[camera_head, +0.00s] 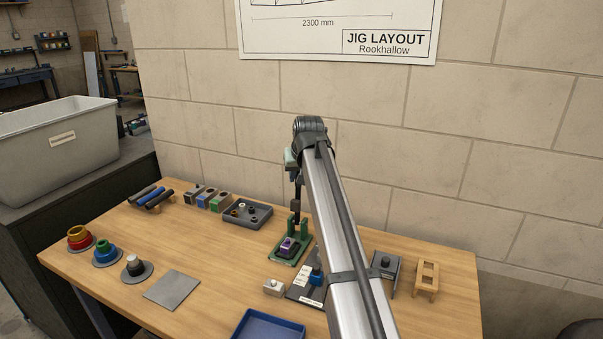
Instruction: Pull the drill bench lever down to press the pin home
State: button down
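The drill bench stands at the back of the table, with a green base (282,257) and a purple block (288,246) on it. The pin cannot be told apart either.
A dark tray (235,222) with small parts lies left of the bench. A blue tray (245,323) sits at the front edge. A wooden stand (427,278) is at right. A brick wall rises behind.

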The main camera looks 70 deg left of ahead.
jog(key=s+d+f+n+t+y, duration=0.2)
jog(key=s+d+f+t+y, duration=0.5)
jog(key=s+d+y, duration=0.3)
jog(key=shift+s+d+f+n, duration=0.4)
jog(key=shift+s+d+f, duration=0.3)
jog(key=shift+f, duration=0.15)
dwell(0.3)
dwell(0.4)
jog(key=c, duration=1)
grip_release()
jog(key=shift+o, duration=0.2)
jog(key=v, duration=1.3)
jog(key=shift+s+d+f, duration=0.15)
jog(key=shift+s+d, duration=0.15)
